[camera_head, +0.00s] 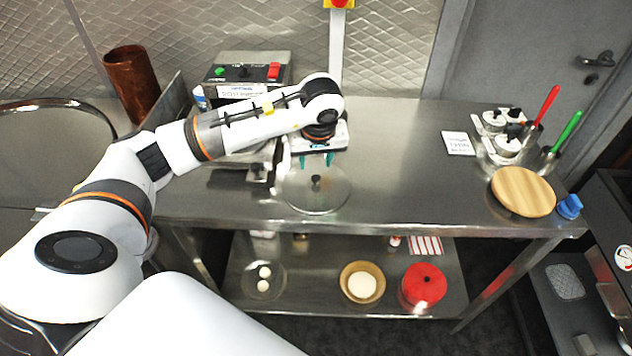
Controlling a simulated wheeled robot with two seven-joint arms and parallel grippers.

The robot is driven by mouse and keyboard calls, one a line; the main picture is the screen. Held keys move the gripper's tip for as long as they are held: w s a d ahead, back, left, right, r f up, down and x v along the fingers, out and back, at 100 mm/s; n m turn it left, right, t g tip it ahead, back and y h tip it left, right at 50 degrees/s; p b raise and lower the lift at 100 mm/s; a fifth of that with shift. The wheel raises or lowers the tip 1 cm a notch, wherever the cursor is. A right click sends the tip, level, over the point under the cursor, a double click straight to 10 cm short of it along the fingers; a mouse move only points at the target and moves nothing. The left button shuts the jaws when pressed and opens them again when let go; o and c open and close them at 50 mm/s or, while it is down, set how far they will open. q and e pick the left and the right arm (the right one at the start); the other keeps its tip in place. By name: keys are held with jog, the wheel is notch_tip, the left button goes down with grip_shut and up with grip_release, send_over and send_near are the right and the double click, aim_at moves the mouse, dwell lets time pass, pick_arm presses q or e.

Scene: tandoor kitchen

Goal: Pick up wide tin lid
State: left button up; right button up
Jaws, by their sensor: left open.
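A wide, round, shiny lid (316,196) with a small dark knob lies on the steel table (400,170) near its front edge. It looks glassy or tin-coloured against the steel. My left gripper (316,160) hangs just above and behind the lid's knob, with its teal fingertips pointing down. Its fingers are open and apart from the knob, with nothing between them. My right gripper is not in this view.
A control box (243,70) with a green and a red button stands behind my arm. A round wooden board (523,191) and a rack of pots (503,135) stand at the right. The lower shelf holds a red round container (423,285) and a bowl (362,284). The table's middle right is clear.

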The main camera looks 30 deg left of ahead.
aim_at(316, 177)
pick_arm(q)
jog(key=shift+x, duration=0.85)
jog(key=x, duration=0.1)
jog(key=p+x, duration=0.1)
jog(key=x, duration=0.1)
jog(key=p+x, duration=0.1)
jog(key=shift+s+d+f, duration=0.15)
jog(key=shift+d+f, duration=0.15)
jog(key=shift+f, duration=0.45)
grip_shut()
